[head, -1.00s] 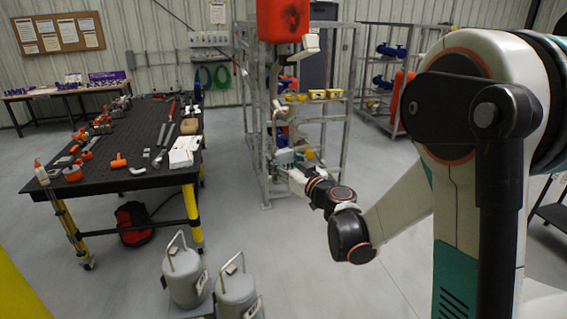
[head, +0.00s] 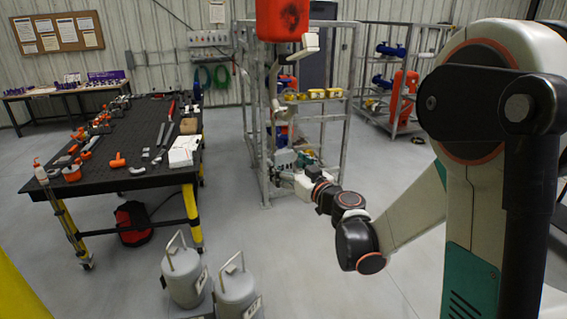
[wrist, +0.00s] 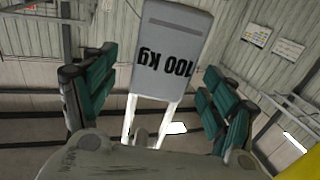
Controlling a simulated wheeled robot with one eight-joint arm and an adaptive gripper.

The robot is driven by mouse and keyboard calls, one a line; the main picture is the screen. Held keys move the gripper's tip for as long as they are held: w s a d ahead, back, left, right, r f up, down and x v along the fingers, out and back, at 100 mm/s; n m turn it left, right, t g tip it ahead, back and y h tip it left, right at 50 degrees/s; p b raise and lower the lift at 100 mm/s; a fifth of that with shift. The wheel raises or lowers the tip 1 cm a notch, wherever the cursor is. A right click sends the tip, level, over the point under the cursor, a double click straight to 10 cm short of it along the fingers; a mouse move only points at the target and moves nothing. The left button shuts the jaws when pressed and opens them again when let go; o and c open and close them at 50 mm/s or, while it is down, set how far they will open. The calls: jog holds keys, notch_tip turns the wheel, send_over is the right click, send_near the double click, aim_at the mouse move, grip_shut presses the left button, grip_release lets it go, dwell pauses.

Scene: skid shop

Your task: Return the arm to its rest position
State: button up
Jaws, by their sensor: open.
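My gripper (head: 284,160) is at the far end of my extended arm, in front of the grey metal rack in the head view. In the wrist view my gripper (wrist: 155,98) has its two teal-padded fingers spread wide apart. A grey block marked "100 kg" (wrist: 170,50) shows upside down beyond and between the fingers. Nothing is visibly held. The fingertips are small and partly blended with the rack in the head view.
The grey rack (head: 347,100) stands close around my gripper, with a red container (head: 283,18) above. A black workbench (head: 120,165) with tools is at left. Two grey canisters (head: 183,275) stand on the floor in front. Floor right of the canisters is clear.

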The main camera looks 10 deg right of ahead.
jog(key=v, duration=0.9)
jog(key=s+a+f+n+g+y+b, duration=0.1)
jog(key=s+a+f+g+b, duration=0.3)
jog(key=f+b, duration=0.4)
jog(key=s+a+f+g+b, duration=0.2)
jog(key=s+a+f+b, duration=0.35)
jog(key=f+b, duration=0.25)
jog(key=s+d+f+m+g+h+b, duration=0.2)
jog(key=s+d+f+h+b, duration=0.1)
jog(key=s+f+b, duration=0.3)
jog(key=s+d+f+m+g+h+b, duration=0.2)
jog(key=s+d+f+h+b, duration=0.1)
jog(key=s+f+b, duration=0.4)
jog(key=s+d+f, duration=0.1)
jog(key=s+f, duration=0.2)
jog(key=f, duration=0.1)
jog(key=shift+s+m+h, duration=0.3)
jog(key=shift+s, duration=0.05)
jog(key=shift+r, duration=0.1)
